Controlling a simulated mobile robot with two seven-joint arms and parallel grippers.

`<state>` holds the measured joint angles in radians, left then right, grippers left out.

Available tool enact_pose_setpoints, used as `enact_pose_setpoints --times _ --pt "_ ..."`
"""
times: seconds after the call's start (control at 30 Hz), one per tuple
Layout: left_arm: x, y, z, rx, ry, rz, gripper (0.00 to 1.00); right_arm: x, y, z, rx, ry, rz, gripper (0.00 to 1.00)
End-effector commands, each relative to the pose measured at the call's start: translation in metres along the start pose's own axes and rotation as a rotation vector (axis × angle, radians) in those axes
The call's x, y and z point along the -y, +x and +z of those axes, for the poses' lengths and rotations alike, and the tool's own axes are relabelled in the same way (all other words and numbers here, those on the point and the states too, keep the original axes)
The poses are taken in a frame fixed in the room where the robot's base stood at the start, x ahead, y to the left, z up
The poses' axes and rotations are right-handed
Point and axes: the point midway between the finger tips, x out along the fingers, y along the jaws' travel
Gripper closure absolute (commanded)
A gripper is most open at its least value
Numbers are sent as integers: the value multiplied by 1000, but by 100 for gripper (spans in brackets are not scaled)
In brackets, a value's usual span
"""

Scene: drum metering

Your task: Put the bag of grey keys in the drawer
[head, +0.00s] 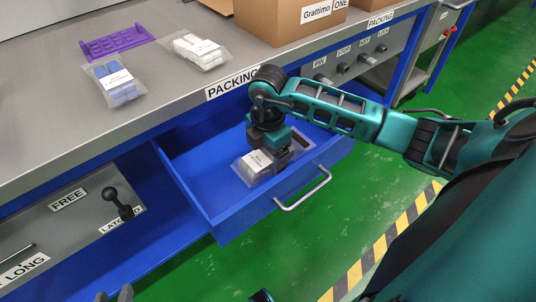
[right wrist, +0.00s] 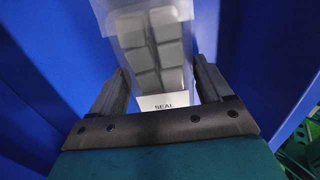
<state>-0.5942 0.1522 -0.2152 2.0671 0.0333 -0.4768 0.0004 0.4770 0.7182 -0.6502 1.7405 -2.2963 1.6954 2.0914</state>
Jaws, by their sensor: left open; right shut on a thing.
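The clear bag of grey keys (right wrist: 150,45) hangs in my right gripper (right wrist: 165,95), which is shut on its end near the white SEAL label. In the head view this bag (head: 250,166) is inside the open blue drawer (head: 200,165), low near its front side. My right gripper (head: 270,150) reaches down over the drawer and hides part of the bag. Whether the bag touches the drawer floor cannot be told. My left gripper (head: 114,295) barely shows at the bottom edge, open and apart from the drawer.
On the grey bench (head: 60,90) lie a bag of blue keys (head: 115,83), a bag of pale keys (head: 200,50) and a purple rack (head: 115,42). A cardboard box (head: 285,20) stands behind. The drawer handle (head: 304,190) sticks out over the green floor. A black lever (head: 118,203) is at left.

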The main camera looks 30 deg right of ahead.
Motion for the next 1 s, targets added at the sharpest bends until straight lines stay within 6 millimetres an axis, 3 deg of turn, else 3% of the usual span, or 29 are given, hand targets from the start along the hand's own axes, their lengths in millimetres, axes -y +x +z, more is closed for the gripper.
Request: enact_pose_setpoints --times 0.3,0.33,0.53,0.8,1.0 --pt "0 1 2 0 0 0 57 0 3 0 0 0 0 59" --pt "0 1 1 0 0 0 57 0 3 0 0 0 0 18" --pt "0 0 1 0 0 0 57 0 2 0 0 0 -1 0" --pt "0 -1 -1 -1 0 0 57 0 -1 0 -1 0 0 0" --pt "0 -6 -9 -1 0 -1 57 -1 -30 0 0 0 3 0"
